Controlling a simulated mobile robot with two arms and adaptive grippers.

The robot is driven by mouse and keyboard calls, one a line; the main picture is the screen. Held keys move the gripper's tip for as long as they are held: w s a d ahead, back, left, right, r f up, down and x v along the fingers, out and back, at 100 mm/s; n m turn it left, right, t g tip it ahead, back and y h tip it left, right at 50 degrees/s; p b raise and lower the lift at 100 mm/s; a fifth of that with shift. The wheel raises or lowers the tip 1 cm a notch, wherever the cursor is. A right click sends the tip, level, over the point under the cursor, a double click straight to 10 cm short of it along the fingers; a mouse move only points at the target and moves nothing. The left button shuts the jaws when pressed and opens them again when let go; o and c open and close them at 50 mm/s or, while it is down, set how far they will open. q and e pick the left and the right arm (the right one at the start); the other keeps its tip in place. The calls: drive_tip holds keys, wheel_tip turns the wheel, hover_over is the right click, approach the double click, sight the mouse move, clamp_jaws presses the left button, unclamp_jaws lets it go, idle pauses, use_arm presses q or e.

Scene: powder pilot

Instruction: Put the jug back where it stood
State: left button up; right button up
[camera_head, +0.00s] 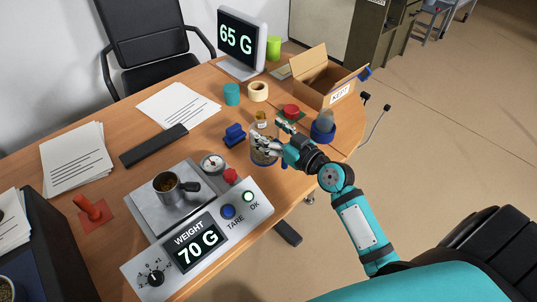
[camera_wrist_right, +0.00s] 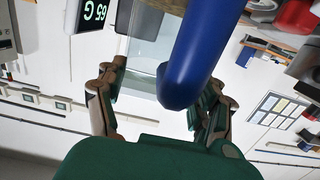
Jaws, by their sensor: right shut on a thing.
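My right gripper (camera_head: 267,142) is shut on a clear jug (camera_head: 263,158) by its blue handle, to the right of the scale panel and over the desk's front part. The wrist view shows the blue handle (camera_wrist_right: 190,60) between the fingers of my right gripper (camera_wrist_right: 161,82), with the clear wall beside it. The fingers partly cover the jug in the head view; I cannot tell whether its base touches the desk. A metal cup with a handle (camera_head: 170,187) and dark powder stands on the scale plate (camera_head: 151,216). My left gripper is out of view.
The scale panel (camera_head: 198,238) reads 70 G; a monitor (camera_head: 240,43) reads 65 G. A blue object (camera_head: 234,134), a round gauge (camera_head: 212,163), a small jar (camera_head: 261,118), a red button (camera_head: 291,111) and a blue round item (camera_head: 322,131) surround the gripper. An open carton (camera_head: 341,94) stands behind.

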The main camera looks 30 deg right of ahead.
drive_tip(key=shift+f+b, duration=0.75)
drive_tip(key=shift+f, duration=1.95)
drive_tip(key=shift+f, duration=0.2)
drive_tip(key=o, duration=1.7)
drive_tip(key=shift+s+r, duration=0.1)
drive_tip(key=shift+r, duration=0.1)
drive_tip(key=b+v, duration=0.3)
drive_tip(key=v, duration=0.9)
drive_tip(key=shift+b, duration=0.35)
